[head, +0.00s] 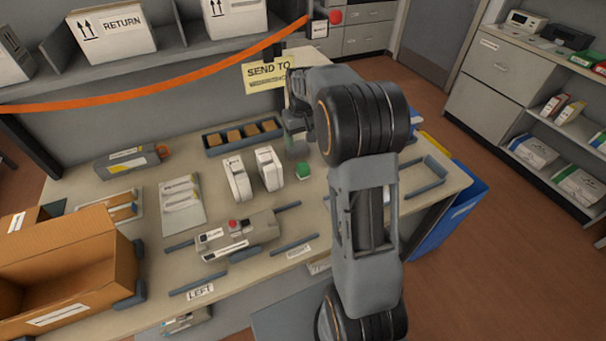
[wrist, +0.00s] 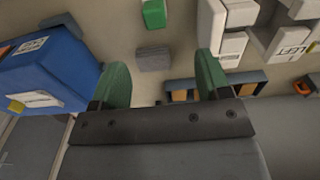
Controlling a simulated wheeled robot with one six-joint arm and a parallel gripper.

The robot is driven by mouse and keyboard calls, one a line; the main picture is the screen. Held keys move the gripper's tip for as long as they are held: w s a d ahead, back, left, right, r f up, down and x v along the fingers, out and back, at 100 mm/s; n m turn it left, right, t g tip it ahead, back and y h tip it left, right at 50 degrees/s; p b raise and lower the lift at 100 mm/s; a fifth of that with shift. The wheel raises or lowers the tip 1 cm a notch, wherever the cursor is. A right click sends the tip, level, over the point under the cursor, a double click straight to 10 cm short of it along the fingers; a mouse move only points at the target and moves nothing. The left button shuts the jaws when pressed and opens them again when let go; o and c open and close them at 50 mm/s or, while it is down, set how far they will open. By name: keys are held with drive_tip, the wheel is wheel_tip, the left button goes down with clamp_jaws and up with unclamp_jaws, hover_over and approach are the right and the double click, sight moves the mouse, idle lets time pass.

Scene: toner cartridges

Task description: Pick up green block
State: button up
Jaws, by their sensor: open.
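The green block (head: 303,171) sits on the table, right of two white cartridges (head: 269,169) in the head view. A small grey block (wrist: 153,59) lies on the table between the fingers and the green block in the wrist view.
A dark tray with brown blocks (head: 206,151) stands behind the white cartridges. A grey device with a red button (head: 240,232) lies in front. A cardboard box (head: 122,240) is at the left. A blue bin (head: 462,215) stands beyond the table's right edge.

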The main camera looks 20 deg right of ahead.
sight(303, 165)
drive_tip(key=f, duration=0.3)
drive_tip(key=w+d+f, duration=0.1)
drive_tip(key=f, duration=0.6)
drive_tip(key=shift+w+d, duration=0.2)
drive_tip(key=shift+w, duration=0.15)
drive_tip(key=shift+a+f+p, duration=0.1)
drive_tip(key=shift+f+p, duration=0.8)
drive_tip(key=shift+f, duration=2.45)
drive_tip(key=c, duration=1)
drive_tip(key=shift+o, duration=0.2)
drive_tip(key=shift+w+r, duration=0.1)
drive_tip(key=shift+r, duration=0.05)
drive_tip(key=shift+r, duration=0.6)
drive_tip(key=s+d+r+b, duration=0.3)
drive_tip(key=s+d+r, duration=0.2)
drive_tip(key=s+r, duration=0.6)
drive_tip(key=shift+s+d+r, duration=0.15)
drive_tip(key=shift+s+r, duration=0.15)
drive_tip(key=shift+s, duration=0.75)
